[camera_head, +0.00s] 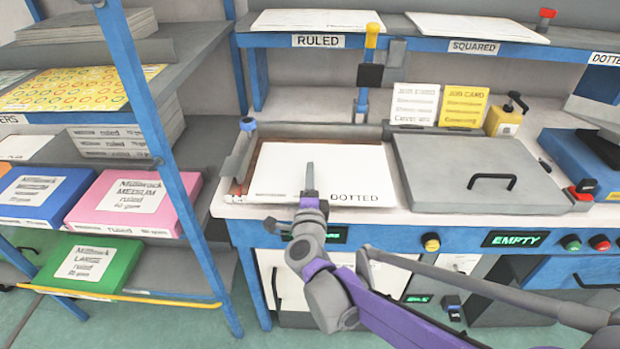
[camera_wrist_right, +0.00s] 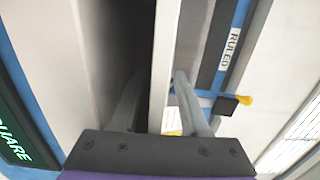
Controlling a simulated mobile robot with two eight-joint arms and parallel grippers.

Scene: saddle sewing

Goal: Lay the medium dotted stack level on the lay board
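The white dotted stack (camera_head: 345,172), marked DOTTED along its front edge, lies over the lay board (camera_head: 239,187) at the middle of the bench. The board's brown surface shows only in a strip at the left, and the stack covers the rest. I cannot tell whether the stack rests fully flat. My right gripper (camera_head: 309,170) is at the stack's front edge. In the right wrist view, its fingers (camera_wrist_right: 157,80) straddle the pale stack edge (camera_wrist_right: 163,50). The right finger is close against it, and a dark gap shows at the left finger. My left gripper is not in view.
A grey lidded panel (camera_head: 470,160) with a handle lies right of the stack. Job cards (camera_head: 438,104) stand behind it. A yellow-topped post (camera_head: 370,60) rises behind the stack. A blue rack (camera_head: 145,90) with boxed paper stands at left. A shelf (camera_head: 400,45) runs above the back.

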